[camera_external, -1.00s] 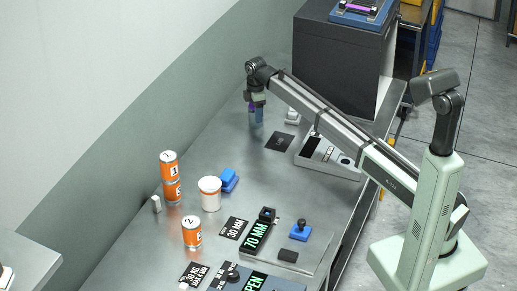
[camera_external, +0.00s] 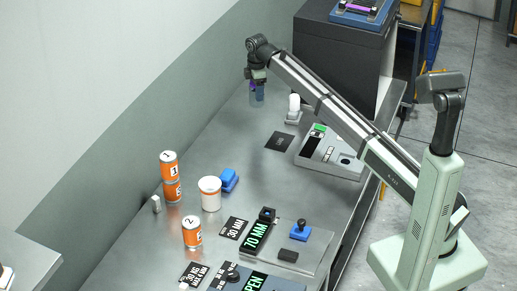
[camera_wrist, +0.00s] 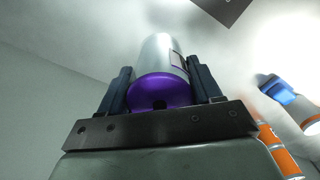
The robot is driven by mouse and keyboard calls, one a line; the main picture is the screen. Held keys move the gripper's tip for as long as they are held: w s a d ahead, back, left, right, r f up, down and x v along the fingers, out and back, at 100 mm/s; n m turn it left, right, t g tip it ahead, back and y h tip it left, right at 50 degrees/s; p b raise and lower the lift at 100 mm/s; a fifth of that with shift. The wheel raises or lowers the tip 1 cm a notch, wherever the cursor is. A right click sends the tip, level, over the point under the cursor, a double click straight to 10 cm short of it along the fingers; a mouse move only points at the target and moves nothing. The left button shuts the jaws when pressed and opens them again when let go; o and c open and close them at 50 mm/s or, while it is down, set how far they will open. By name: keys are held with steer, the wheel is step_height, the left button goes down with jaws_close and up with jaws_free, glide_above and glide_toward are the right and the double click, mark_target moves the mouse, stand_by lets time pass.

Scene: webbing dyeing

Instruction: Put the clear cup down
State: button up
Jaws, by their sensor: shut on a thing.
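My gripper (camera_external: 257,93) hangs over the far end of the metal table, its fingers pointing down. In the wrist view my gripper (camera_wrist: 160,92) is shut on a clear, pale cylindrical cup (camera_wrist: 164,56), with a dark finger on each side. The cup's near end shows a purple face (camera_wrist: 152,88) with a dark spot, and a dark-edged label is on its side. In the external view the cup is small and mostly hidden by the fingers; it appears to be above the table.
A dark card (camera_external: 279,142) and a grey console (camera_external: 330,155) lie to the right, near a white cylinder (camera_external: 294,103) on a stand. A large black box (camera_external: 340,65) stands behind. Table between is clear.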

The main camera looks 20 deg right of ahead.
steer(key=s+d+m, duration=0.4)
steer(key=s+d, duration=0.3)
steer(key=d, duration=0.4)
steer(key=s+d+m, duration=0.5)
steer(key=s+d, duration=0.2)
steer(key=d, duration=0.5)
steer(key=s+d+m, duration=0.4)
steer(key=s+d, duration=0.3)
steer(key=d, duration=0.4)
steer(key=shift+w+d+f+n, duration=0.25)
steer(key=shift+d+f+n, duration=0.2)
steer(key=shift+f+n, duration=1.7)
steer(key=shift+w+d+f+n, duration=0.3)
steer(key=shift+f+n, duration=0.8)
steer(key=shift+n, duration=2)
steer(key=shift+w+d+f+n, duration=0.15)
steer(key=shift+d+f+n, duration=0.4)
steer(key=shift+f+n, duration=1.6)
steer(key=shift+r+n, duration=0.45)
steer(key=shift+n, duration=0.05)
